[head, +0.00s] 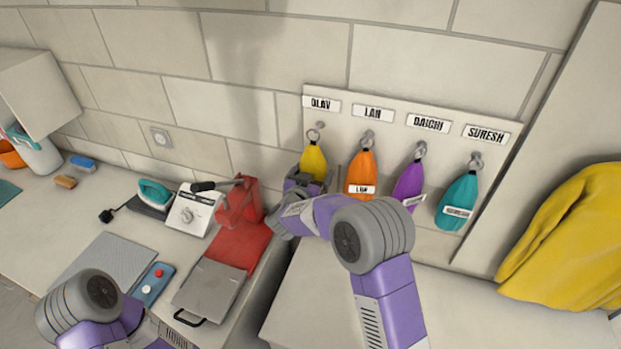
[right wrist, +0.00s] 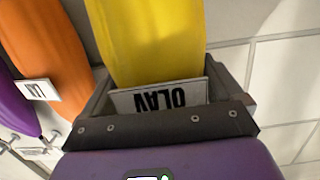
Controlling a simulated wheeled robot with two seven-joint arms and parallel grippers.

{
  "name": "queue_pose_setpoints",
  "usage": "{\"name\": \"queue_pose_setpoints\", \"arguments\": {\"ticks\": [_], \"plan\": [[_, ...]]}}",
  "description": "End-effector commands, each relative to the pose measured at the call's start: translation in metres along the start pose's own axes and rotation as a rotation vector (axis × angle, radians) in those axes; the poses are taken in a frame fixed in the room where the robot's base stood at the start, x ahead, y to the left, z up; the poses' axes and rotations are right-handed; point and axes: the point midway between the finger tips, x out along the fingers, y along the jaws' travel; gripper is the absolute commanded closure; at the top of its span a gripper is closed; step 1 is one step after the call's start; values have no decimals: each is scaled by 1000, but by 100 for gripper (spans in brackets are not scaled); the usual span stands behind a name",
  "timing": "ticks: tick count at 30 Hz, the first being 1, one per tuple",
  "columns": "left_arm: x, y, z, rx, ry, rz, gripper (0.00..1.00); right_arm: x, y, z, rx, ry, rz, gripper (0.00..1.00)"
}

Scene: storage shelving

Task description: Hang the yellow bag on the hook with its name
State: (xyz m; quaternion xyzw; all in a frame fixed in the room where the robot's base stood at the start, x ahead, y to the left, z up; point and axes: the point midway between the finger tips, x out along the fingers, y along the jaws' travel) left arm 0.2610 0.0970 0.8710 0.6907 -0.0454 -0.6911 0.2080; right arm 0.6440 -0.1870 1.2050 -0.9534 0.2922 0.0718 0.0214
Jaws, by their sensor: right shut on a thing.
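The yellow bag (head: 313,160) hangs upright in my right gripper (head: 304,184), in front of the wall board (head: 440,128). In the right wrist view the jaws (right wrist: 165,108) are shut on the yellow bag (right wrist: 150,40) around its name tag (right wrist: 160,96), which reads OLAV upside down. The bag's ring (head: 313,135) is at the top, close below and slightly left of the hook (head: 320,125) under the OLAV sign (head: 322,105). I cannot tell whether the ring is around the hook or only in front of it. My left arm shows at the lower left; its gripper is out of view.
Orange (head: 360,170), purple (head: 409,184) and teal (head: 458,202) bags hang to the right under LAN, DAICHI and SURESH signs. A red container (head: 238,202) stands left of my right gripper. A yellow cloth (head: 570,240) hangs at far right.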

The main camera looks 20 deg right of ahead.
Motion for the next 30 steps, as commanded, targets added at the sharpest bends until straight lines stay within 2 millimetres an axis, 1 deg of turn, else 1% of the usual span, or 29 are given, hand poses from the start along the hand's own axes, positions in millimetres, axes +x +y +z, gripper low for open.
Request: {"name": "queue_pose_setpoints", "arguments": {"ticks": [9, 15, 22, 30], "plan": [[2, -1, 0, 0, 0, 0, 0, 19, 0, -2, 2, 3, 1, 56], [3, -1, 0, 0, 0, 0, 0, 28, 0, 1, 1, 4, -1, 56], [2, -1, 0, 0, 0, 0, 0, 33, 0, 2, 1, 4, -1, 56], [2, -1, 0, 0, 0, 0, 0, 34, 0, 3, 2, 4, -1, 56]]}}
